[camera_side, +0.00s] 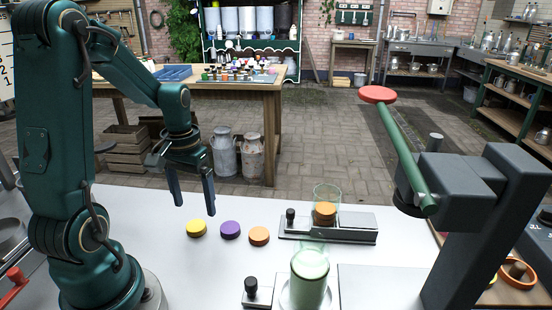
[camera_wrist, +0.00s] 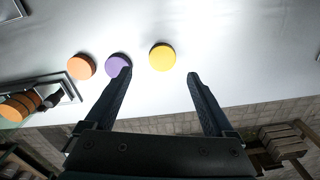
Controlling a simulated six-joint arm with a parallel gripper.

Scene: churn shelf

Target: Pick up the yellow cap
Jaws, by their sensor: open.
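The yellow cap (camera_side: 196,228) lies flat on the white table, at the left end of a row with a purple cap (camera_side: 230,230) and an orange cap (camera_side: 259,236). My gripper (camera_side: 194,210) is open and empty, with its fingers pointing down above the table by the yellow cap. In the wrist view the yellow cap (camera_wrist: 162,57) lies beyond the fingertips, between their lines. The left fingertip there overlaps the edge of the purple cap (camera_wrist: 118,65). The gap between the fingers (camera_wrist: 159,73) is clear.
A metal holder (camera_side: 350,236) with a clear tube and an orange cap stands right of the row. A green glass jar (camera_side: 309,278) stands in front. A dark press with a green lever (camera_side: 405,155) is at the right. The table left of the yellow cap is clear.

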